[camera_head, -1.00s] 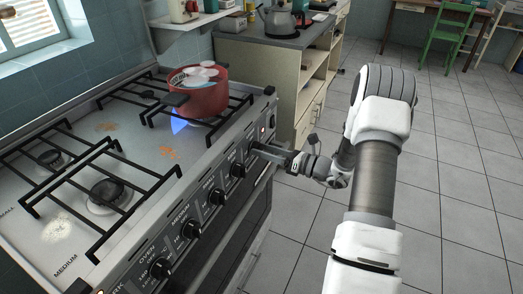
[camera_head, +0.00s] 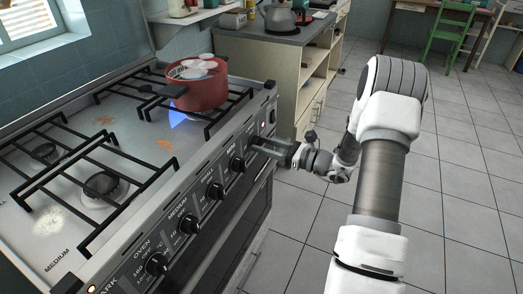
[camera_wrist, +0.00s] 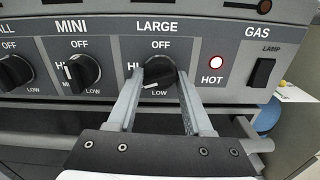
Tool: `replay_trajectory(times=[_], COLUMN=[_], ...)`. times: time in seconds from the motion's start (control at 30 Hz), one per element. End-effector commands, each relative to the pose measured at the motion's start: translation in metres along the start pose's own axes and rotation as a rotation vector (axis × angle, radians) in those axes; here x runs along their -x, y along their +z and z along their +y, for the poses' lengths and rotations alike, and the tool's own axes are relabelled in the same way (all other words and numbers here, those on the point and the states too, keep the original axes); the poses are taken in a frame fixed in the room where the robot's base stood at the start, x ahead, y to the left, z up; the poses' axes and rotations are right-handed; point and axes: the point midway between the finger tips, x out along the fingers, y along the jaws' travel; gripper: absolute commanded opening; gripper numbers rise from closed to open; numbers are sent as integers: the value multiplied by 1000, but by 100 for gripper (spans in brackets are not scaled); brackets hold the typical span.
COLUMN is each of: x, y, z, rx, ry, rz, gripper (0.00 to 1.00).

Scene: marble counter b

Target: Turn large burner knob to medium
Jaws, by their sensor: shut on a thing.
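The large burner knob (camera_wrist: 158,72) is black and sits under the label LARGE in the wrist view. Its white mark lies low on its face, slanting to the lower left, near LOW. The MED label is not readable, and a finger partly covers HI. My gripper (camera_wrist: 161,76) is shut on this knob, one finger on each side. In the head view my gripper (camera_head: 262,145) reaches the right end of the stove's front panel and hides the knob. A blue flame (camera_head: 177,119) burns under a red pot (camera_head: 197,90) at the back right burner.
The mini knob (camera_wrist: 82,71) stands just left of the held one. An oven handle bar runs below the panel. Open tiled floor (camera_head: 460,220) lies right of the stove.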

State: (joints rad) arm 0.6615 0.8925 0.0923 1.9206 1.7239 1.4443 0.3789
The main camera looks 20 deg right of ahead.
Motion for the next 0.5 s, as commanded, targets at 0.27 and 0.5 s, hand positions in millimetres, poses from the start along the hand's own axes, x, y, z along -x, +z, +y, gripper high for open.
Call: replay_trajectory(times=[0.27,0.5], x=[0,0], y=[-1,-1], z=[0,0], rx=[162,163], ry=[-1,-1], rz=[1,1], gripper=[20,20])
